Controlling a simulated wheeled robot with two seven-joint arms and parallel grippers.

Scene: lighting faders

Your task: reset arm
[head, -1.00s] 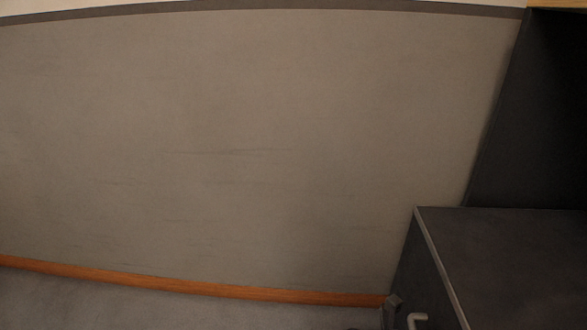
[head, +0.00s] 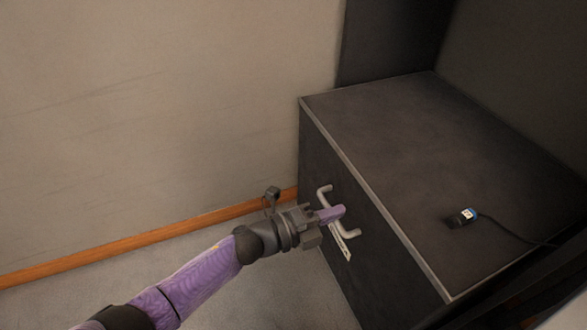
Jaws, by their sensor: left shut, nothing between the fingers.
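My left gripper (head: 331,213) is at the end of my purple arm, which comes in from the lower left. Its purple fingers are shut with nothing seen between them. The fingertips overlap the metal handle (head: 350,233) on the front of a dark cabinet (head: 390,130); I cannot tell whether they touch it. My right gripper is not in view. No faders show in this view.
A small black device with a label and a blue end (head: 461,216) lies on the cabinet top, with a cable running right. A grey wall (head: 150,110) with an orange-brown baseboard (head: 130,243) stands behind. Grey carpet (head: 60,300) lies at the lower left.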

